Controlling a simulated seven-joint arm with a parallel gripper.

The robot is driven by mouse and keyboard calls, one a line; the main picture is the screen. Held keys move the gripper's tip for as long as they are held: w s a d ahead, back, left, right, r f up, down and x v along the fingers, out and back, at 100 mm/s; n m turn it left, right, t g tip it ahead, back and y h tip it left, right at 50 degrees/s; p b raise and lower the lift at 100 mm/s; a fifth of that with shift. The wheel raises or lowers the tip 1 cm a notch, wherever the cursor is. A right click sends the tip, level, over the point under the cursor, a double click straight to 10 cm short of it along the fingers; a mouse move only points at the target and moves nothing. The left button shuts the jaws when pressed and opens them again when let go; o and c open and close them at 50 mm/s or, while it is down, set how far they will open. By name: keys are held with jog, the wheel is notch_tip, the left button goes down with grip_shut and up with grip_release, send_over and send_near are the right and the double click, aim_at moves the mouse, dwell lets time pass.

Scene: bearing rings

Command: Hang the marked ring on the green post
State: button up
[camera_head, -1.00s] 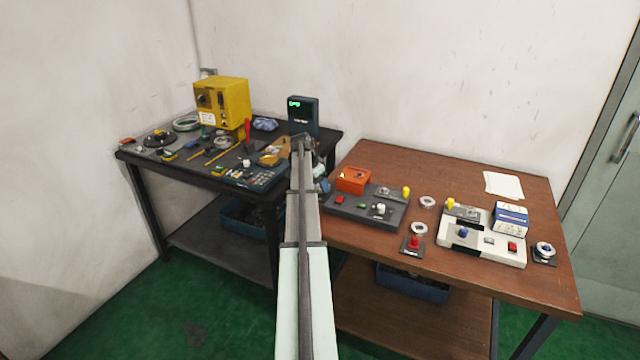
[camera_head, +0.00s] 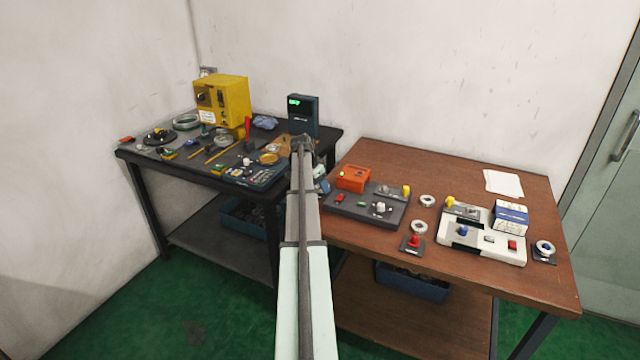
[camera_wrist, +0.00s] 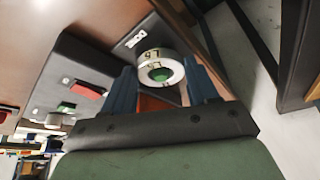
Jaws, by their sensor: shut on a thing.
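In the wrist view my gripper (camera_wrist: 162,84) is shut on a white ring (camera_wrist: 152,57) with dark characters on its side, held between two blue fingers. A green round thing (camera_wrist: 161,74), possibly the green post, shows in the ring's hole. I cannot tell whether the ring is around it or only lined up in front of it. Orange shows just behind the ring. In the head view my gripper (camera_head: 321,185) is mostly hidden behind my arm, left of the orange box (camera_head: 353,179), and the held ring cannot be made out.
A dark board (camera_head: 367,207) with red, green and white parts lies on the brown table (camera_head: 420,165). A red post (camera_head: 414,241), a pale board (camera_head: 482,248) and a blue-white box (camera_head: 510,217) stand further right. A cluttered dark table is left.

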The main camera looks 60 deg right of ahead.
jog(key=shift+f, duration=0.2)
dwell(0.6)
jog(key=o, duration=1.4)
jog(key=shift+r, duration=0.1)
notch_tip(320, 180, up, 7)
jog(key=shift+r, duration=0.15)
dwell(0.8)
